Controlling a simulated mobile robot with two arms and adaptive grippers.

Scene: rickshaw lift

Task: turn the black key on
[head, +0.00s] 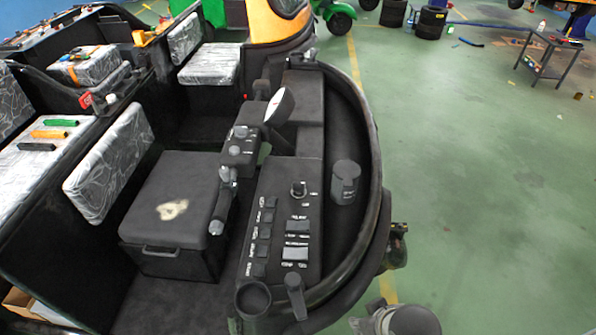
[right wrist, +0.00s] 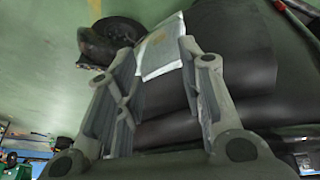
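A small black knob that looks like the key (head: 298,188) stands on the black dashboard panel (head: 268,178) of the rickshaw in the head view. Small white labels sit beside it, too small to read, so I cannot tell its setting. My right gripper (right wrist: 157,58) is open in the right wrist view, with its two fingers apart and nothing held between them. Beyond the fingers are a pale panel (right wrist: 160,50), a dark wheel (right wrist: 112,38) and dark surfaces. The key is not recognisable there. My left gripper is not in view.
Below the key are several black switches, a cup-like holder (head: 253,298) and a lever (head: 296,296). A black cylinder (head: 345,182) stands to its right. A curved black rim (head: 372,170) borders the dashboard. Green floor (head: 470,190) is open on the right, with a small table (head: 549,58) farther back.

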